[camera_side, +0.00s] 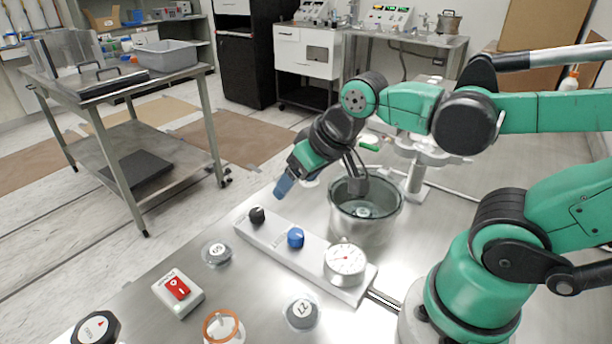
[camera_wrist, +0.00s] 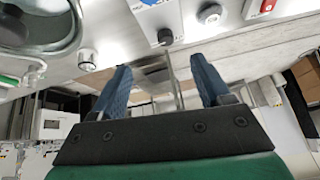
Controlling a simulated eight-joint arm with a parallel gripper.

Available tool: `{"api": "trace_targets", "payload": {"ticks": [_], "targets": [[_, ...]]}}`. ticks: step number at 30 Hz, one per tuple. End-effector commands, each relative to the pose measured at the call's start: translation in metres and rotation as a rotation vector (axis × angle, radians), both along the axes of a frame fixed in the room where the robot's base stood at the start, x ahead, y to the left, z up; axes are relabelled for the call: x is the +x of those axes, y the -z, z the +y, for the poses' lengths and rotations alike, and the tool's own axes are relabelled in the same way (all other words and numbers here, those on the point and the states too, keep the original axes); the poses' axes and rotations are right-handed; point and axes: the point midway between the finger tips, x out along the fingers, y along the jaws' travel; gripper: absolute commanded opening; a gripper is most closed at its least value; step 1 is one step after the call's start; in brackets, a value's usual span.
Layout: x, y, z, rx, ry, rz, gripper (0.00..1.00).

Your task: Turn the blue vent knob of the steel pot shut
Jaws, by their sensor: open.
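The blue vent knob (camera_side: 295,237) stands on a long white panel (camera_side: 270,234), between a black knob (camera_side: 257,215) and a round gauge (camera_side: 345,260). The steel pot (camera_side: 362,222), with an open top, is behind the panel. My gripper (camera_side: 284,186) has blue fingers and hangs above and beyond the black-knob end of the panel, apart from the blue knob. In the wrist view the fingers (camera_wrist: 163,86) are spread with nothing between them. There the black knob (camera_wrist: 165,37) is ahead of them, and the blue knob (camera_wrist: 150,2) is cut off by the top edge.
A red switch box (camera_side: 178,290), grey-capped items (camera_side: 216,253) (camera_side: 302,312), an orange-ringed jar (camera_side: 222,327) and a black dial (camera_side: 95,328) stand on the steel table in front. A white stand (camera_side: 418,170) is right of the pot. A cart (camera_side: 125,90) is beyond the table.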

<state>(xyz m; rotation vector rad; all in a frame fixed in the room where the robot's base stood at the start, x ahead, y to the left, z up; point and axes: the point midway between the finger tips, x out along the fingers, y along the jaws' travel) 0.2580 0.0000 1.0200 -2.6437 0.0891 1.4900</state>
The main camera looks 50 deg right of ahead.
Motion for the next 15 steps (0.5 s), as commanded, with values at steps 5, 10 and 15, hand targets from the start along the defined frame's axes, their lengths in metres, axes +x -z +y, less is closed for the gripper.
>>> {"api": "trace_targets", "payload": {"ticks": [5,10,15], "targets": [[0.007,0.015,0.001,0.143,0.303,0.213,0.7],[0.009,0.034,0.002,0.217,0.619,0.402,0.7],[0.009,0.046,0.003,0.232,0.805,0.497,0.7]]}}
